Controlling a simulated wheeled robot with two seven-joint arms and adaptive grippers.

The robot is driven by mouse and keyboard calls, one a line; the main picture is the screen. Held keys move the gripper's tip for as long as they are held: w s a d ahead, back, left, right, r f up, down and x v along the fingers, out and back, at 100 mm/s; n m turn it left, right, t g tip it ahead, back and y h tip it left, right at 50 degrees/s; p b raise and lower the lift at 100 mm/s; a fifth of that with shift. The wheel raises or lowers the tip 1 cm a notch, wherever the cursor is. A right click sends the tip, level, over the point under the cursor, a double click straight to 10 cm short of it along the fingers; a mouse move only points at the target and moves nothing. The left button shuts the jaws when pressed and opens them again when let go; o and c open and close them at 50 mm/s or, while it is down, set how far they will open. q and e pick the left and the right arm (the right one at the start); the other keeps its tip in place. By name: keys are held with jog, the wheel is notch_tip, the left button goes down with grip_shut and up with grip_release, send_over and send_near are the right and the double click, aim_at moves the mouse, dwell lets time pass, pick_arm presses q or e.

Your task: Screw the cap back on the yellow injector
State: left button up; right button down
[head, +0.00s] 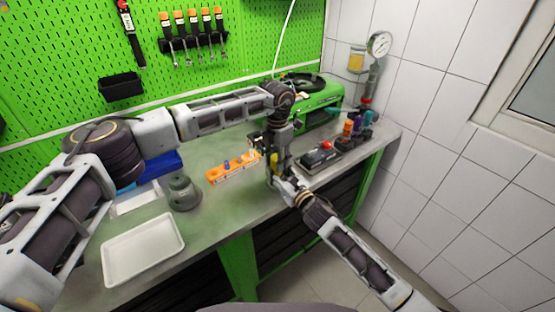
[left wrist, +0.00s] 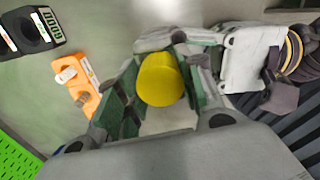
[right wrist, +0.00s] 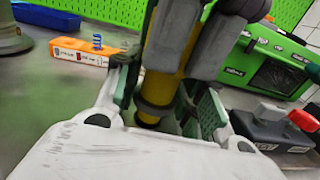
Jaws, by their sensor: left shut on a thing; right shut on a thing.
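The yellow injector (right wrist: 170,50) stands roughly upright between my grippers, with a dark ring near its lower end in the right wrist view. My right gripper (right wrist: 160,110) is shut around its lower part from the side. My left gripper (left wrist: 158,95) comes down from above and is shut around the upper yellow part, whose round end (left wrist: 160,80) fills the left wrist view. In the head view only a small strip of yellow (head: 275,160) shows between the left gripper (head: 276,140) and the right gripper (head: 282,180). I cannot tell cap from body; the joint is hidden.
An orange holder (head: 228,171) with small parts lies just left of the grippers. A black box with a red button (head: 320,156) and several coloured injectors (head: 352,129) stand right. A green machine (head: 318,103) is behind. A grey pot (head: 183,193) and white tray (head: 143,249) are left.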

pick_arm(q)
jog(key=m, duration=1)
jog(key=shift+w, duration=0.1)
dwell(0.4)
jog(key=o, duration=1.1)
jog(key=shift+r, duration=0.1)
jog(key=shift+r, duration=2.15)
